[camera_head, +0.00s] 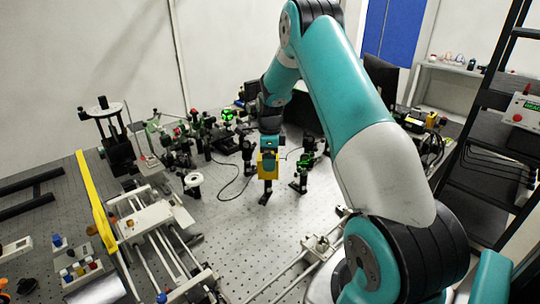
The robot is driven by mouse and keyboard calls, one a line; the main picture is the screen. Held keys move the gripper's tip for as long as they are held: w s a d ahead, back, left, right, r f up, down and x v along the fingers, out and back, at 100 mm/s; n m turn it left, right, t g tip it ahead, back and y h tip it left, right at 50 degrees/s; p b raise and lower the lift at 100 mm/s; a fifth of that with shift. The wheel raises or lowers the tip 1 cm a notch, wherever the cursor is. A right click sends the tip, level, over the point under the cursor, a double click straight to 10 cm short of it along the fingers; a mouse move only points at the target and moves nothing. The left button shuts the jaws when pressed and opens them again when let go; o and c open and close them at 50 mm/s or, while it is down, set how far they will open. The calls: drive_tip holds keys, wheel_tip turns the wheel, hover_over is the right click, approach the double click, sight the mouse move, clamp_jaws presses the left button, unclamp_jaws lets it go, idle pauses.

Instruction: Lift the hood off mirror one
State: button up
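A yellow hood (268,165) is at the middle of the optical bench, over a dark post (266,188). The mirror is not visible; the hood may be hiding it. My gripper (268,149) points down directly at the top of the hood. The fingers are too small and dark to show whether they are closed on it. I cannot tell whether the hood rests on its mount or is raised.
Dark optic mounts (303,172) stand close to the right of the hood. A white-topped mount (193,182) stands to the left, with a black cable (238,185) between. A rail assembly (165,235) fills the front left. Bare perforated bench (245,225) lies in front.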

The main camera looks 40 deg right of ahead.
drive_tip(key=shift+f, duration=0.45)
drive_tip(key=c, duration=1)
drive_tip(key=shift+r, duration=0.2)
drive_tip(key=shift+r+p, duration=1.35)
drive_tip(key=shift+r, duration=0.5)
drive_tip(key=shift+r, duration=0.1)
drive_tip(key=shift+w+a+r+p, duration=0.1)
drive_tip(key=shift+a+r+p, duration=0.05)
drive_tip(key=shift+r+p, duration=1.45)
